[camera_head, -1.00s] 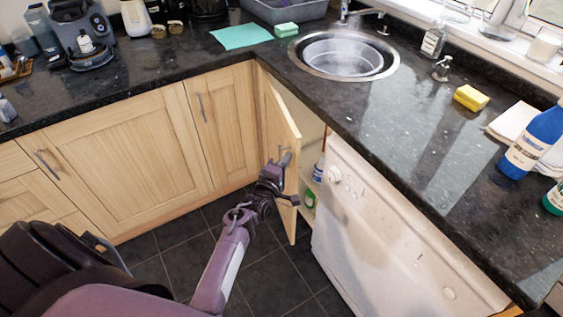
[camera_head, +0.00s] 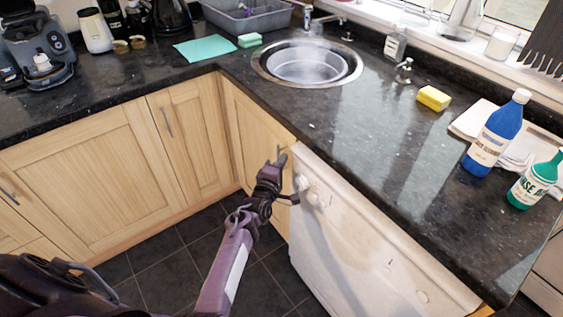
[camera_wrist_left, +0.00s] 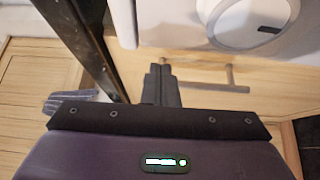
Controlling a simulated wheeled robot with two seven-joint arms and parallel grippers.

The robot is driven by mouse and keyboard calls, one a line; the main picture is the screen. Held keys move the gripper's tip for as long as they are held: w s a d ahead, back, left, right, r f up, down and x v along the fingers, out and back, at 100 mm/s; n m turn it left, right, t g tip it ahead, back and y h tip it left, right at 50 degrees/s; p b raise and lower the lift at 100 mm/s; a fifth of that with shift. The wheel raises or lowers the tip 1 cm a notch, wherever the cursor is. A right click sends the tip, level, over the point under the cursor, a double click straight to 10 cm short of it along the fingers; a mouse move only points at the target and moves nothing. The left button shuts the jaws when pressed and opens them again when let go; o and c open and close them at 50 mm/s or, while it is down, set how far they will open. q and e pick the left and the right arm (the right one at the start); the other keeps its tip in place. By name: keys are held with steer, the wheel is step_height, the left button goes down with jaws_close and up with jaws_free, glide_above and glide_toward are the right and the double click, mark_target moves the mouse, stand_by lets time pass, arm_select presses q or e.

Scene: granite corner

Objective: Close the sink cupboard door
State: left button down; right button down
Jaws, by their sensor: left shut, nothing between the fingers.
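The sink cupboard door (camera_head: 250,135) is light wood and stands under the sink. In the head view it lies about flush with the cupboard front, and no opening shows beside it. My left gripper (camera_head: 279,157) is at the door's right edge, near the dishwasher. In the left wrist view the shut fingers (camera_wrist_left: 160,84) are empty, close to the door and its bar handle (camera_wrist_left: 215,86). I cannot tell whether they touch the wood. My arm and gripper hide the lower right part of the door. My right gripper is not in view.
A white dishwasher (camera_head: 365,240) stands right of the door, its knob (camera_wrist_left: 250,20) close to my left gripper. The dark worktop (camera_head: 345,130) overhangs above, with the round sink (camera_head: 308,65). Other cupboards (camera_head: 85,165) line the left. Dark tiled floor (camera_head: 160,250) lies below.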

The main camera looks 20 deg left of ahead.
arm_select(q)
steer(key=s+p, duration=0.6)
steer(key=s, duration=0.2)
steer(key=s+d+f+m+g+h, duration=0.1)
steer(key=s+d+f+m+g, duration=0.25)
steer(key=s+f, duration=0.35)
steer(key=s+d+f+m+g+h, duration=0.15)
steer(key=s+f+m, duration=0.25)
steer(key=f, duration=0.5)
steer(key=s+d+f+m+g, duration=0.3)
steer(key=s+f, duration=0.3)
steer(key=f, duration=0.2)
steer(key=s+a+f+m+g, duration=0.1)
steer(key=s+f+m+g, duration=0.2)
steer(key=s, duration=0.7)
steer(key=s+a+f+m+g+y, duration=0.1)
steer(key=s+a+f+m+g, duration=0.1)
steer(key=s+f, duration=0.4)
steer(key=s+a+f+m+g, duration=0.1)
steer(key=s+f+m+g, duration=0.3)
steer(key=s, duration=1.1)
steer(key=shift+a+f+m+b, duration=0.2)
steer(key=shift+f+m+b, duration=0.1)
steer(key=shift+m, duration=0.55)
